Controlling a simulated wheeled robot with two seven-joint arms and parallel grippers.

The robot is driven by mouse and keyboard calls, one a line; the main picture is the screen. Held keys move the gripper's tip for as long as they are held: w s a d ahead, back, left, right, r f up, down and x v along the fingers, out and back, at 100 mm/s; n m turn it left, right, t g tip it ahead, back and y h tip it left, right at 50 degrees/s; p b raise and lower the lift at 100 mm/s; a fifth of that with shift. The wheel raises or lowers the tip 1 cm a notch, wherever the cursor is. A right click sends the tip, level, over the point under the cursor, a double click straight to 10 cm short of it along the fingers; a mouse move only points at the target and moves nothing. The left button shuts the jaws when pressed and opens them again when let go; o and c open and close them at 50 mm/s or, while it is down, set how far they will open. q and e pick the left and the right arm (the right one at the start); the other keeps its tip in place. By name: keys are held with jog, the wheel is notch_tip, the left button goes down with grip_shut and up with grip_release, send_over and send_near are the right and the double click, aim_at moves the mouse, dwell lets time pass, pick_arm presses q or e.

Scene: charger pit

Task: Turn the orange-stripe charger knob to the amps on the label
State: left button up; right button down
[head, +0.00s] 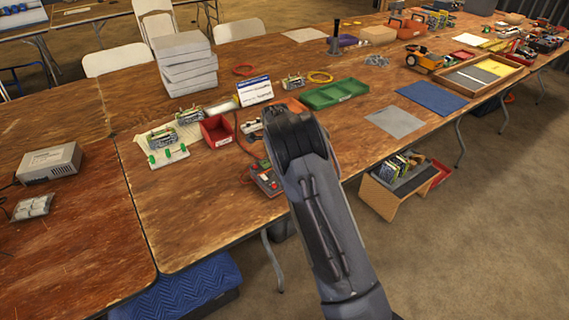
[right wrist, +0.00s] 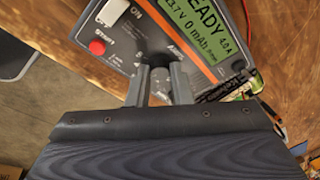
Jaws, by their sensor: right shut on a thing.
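The charger with an orange stripe (right wrist: 178,32) lies under my right gripper in the right wrist view. Its green screen (right wrist: 208,38) reads READY, 0 mAh and 4.0 A, with a voltage partly cut off. My right gripper (right wrist: 160,84) is shut on the dark knob (right wrist: 159,62), one finger on each side; the fingers hide much of it, and its pointer cannot be read. In the head view the charger (head: 266,179) shows left of my right arm, which hides part of it and the gripper. My left gripper is not in view.
A white card with a blue heading (head: 254,91) stands behind the charger, its text too small to read. A red bin (head: 217,131), a green tray (head: 334,94) and battery packs (head: 162,137) are nearby. The charger has a red button (right wrist: 97,47) and white switch (right wrist: 112,12).

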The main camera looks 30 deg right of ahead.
jog(key=shift+m, duration=0.6)
jog(key=c, duration=1.3)
grip_release()
notch_tip(320, 180, up, 8)
jog(key=a, duration=0.1)
jog(key=shift+s, duration=0.15)
jog(key=shift+f, duration=0.1)
